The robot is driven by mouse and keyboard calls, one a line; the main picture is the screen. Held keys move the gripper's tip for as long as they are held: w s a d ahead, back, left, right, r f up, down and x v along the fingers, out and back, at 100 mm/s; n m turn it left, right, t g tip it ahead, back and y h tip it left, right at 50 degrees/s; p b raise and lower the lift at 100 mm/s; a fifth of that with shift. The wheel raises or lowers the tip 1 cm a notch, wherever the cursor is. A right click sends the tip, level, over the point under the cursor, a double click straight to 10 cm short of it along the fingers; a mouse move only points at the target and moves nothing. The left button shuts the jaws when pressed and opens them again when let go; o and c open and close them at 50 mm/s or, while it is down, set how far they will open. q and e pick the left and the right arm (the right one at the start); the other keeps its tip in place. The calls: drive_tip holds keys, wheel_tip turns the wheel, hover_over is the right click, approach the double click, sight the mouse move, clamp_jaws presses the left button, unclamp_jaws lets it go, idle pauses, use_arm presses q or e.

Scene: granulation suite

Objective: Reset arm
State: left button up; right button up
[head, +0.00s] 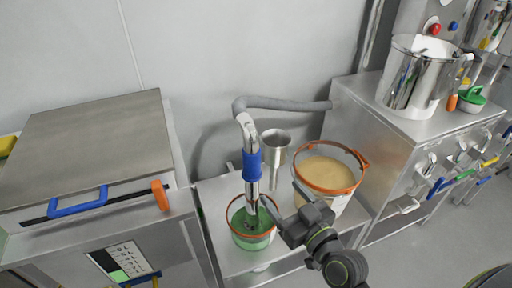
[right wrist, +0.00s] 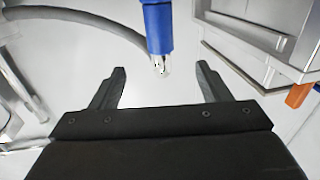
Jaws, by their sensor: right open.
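My right gripper (head: 281,197) is in the lower middle of the head view, beside the metal suction wand (head: 247,133) with its blue grip (head: 252,165). The jaws are open and empty. In the right wrist view the gripper (right wrist: 160,72) shows its two fingers spread apart, with the wand's blue grip (right wrist: 158,25) beyond the gap between them. The wand stands nearly upright, its lower end inside the green bucket (head: 251,240). Whether a finger touches the wand or bucket I cannot tell. My left gripper is not in view.
A tub of beige powder (head: 333,190) with an orange rim stands close right of my gripper. A grey hose (head: 290,104) runs from the wand to the right cabinet (head: 362,118), which bears a steel jug (head: 412,85). A steel-lidded cabinet (head: 90,145) is left.

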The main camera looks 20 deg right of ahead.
drive_tip(key=s+d+f+m+g+h, duration=0.1)
drive_tip(key=s+f+g, duration=0.35)
drive_tip(key=f, duration=0.85)
drive_tip(key=s+d+f+m+g+h, duration=0.1)
drive_tip(key=s+d+f+g, duration=0.3)
drive_tip(key=f, duration=0.9)
drive_tip(key=s+d+f+m+g+h, duration=0.15)
drive_tip(key=s+f+g, duration=0.55)
drive_tip(key=s+f, duration=0.7)
use_arm(q)
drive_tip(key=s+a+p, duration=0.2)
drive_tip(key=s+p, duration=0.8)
drive_tip(key=p, duration=0.6)
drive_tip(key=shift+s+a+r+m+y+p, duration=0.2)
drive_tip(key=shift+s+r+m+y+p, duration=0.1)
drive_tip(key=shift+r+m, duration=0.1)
use_arm(e)
drive_tip(key=s+d, duration=0.3)
drive_tip(key=s, duration=0.9)
drive_tip(key=shift+s+d+f+n+g+h, duration=0.15)
drive_tip(key=shift+s+d+n+g+h, duration=0.05)
drive_tip(key=shift+s+n+g+h, duration=0.2)
